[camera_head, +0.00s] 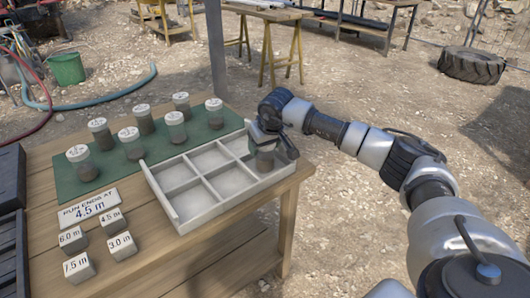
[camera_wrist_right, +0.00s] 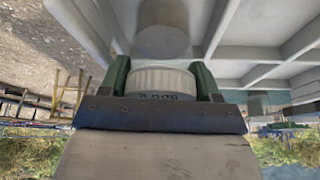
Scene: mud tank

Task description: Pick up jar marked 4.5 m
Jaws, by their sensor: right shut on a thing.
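My right gripper (camera_head: 270,143) is shut on a jar (camera_head: 264,161) with a pale ribbed lid. The jar is upright, in or just above the far-right compartment of the grey divided tray (camera_head: 172,213); I cannot tell whether it touches the floor. In the right wrist view, the lid (camera_wrist_right: 163,81) sits between two green fingers, its marking partly hidden and unreadable. Several white-lidded jars (camera_head: 175,127) stand on a green mat (camera_head: 66,186) behind the tray; their markings are too small to read. My left gripper is out of view.
A sign (camera_head: 89,207) reading "RUN ENDS AT 4.5 m" lies on the wooden table (camera_head: 150,255). Several labelled blocks (camera_head: 78,266) sit in front of it. Dark crates (camera_head: 12,240) line the left edge. The tray's other compartments look empty.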

